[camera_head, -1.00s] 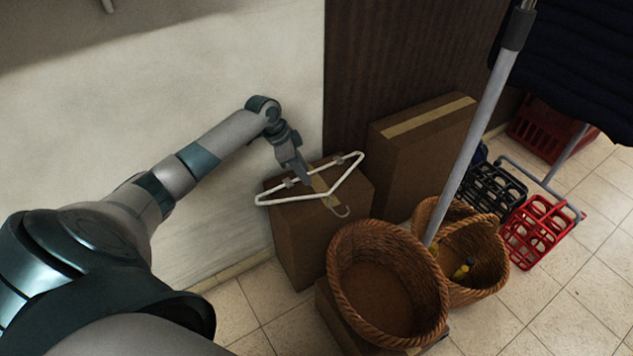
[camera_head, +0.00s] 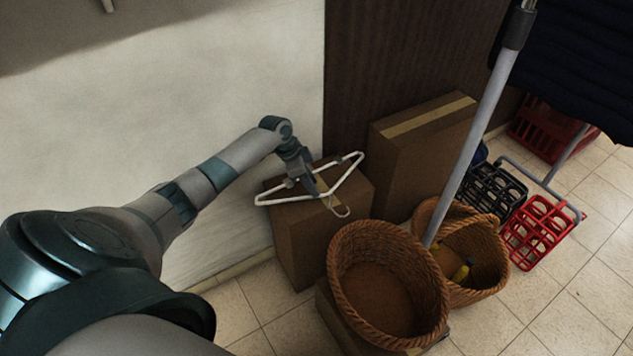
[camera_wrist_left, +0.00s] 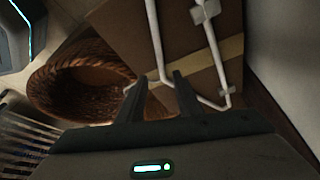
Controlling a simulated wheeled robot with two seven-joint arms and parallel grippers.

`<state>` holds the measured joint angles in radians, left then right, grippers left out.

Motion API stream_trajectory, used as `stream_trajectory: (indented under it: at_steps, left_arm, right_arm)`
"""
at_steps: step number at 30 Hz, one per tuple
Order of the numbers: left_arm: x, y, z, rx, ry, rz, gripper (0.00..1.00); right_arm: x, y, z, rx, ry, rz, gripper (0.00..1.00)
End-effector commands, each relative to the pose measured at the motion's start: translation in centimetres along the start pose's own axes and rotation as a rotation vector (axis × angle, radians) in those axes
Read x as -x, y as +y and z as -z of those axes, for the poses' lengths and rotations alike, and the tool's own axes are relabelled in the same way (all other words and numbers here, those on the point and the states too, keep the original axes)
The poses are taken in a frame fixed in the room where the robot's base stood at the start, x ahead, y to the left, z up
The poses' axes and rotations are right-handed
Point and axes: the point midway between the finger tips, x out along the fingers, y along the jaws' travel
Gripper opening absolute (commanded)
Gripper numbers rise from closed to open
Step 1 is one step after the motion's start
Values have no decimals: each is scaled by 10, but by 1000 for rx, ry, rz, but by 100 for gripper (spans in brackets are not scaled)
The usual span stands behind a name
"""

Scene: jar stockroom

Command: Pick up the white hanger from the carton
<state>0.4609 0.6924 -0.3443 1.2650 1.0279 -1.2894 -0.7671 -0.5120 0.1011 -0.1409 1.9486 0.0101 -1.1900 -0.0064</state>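The white hanger (camera_head: 285,200) lies on top of the brown carton (camera_head: 308,243) against the wall, its hook toward the front right. My left gripper (camera_head: 314,190) is over the hanger's middle in the head view. In the left wrist view the two dark fingers (camera_wrist_left: 159,77) are apart. One white bar of the hanger (camera_wrist_left: 155,38) runs down between the fingertips in that view. I cannot tell whether the fingers touch it. The carton top (camera_wrist_left: 183,50) with its tape strip shows behind it. My right gripper is in neither view.
A taller carton (camera_head: 424,145) stands right of the hanger's carton. Two wicker baskets (camera_head: 343,290) (camera_head: 500,262) are in front, with a grey pole (camera_head: 470,150) rising beside them. Black and red crates (camera_head: 540,232) are at the right. Floor tiles are bare at the far right.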

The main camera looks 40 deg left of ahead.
Motion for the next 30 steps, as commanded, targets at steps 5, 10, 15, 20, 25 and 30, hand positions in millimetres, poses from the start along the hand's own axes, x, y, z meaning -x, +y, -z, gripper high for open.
stream_trajectory:
  at_steps: [5,10,15,20,25,30]
  left_arm:
    - [-22,-5,-1,3,0,-1,32]
    - [-38,-4,-1,1,0,0,32]
    - [-41,-4,-1,0,0,0,32]
    - [-41,-4,-1,0,0,1,32]
    - [-41,-4,-1,0,0,1,32]
    - [-41,-4,-1,0,0,1,32]
  right_arm:
    - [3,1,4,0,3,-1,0]
    - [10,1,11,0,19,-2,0]
    - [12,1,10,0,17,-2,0]
    - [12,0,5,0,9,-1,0]
    - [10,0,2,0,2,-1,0]
    - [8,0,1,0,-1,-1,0]
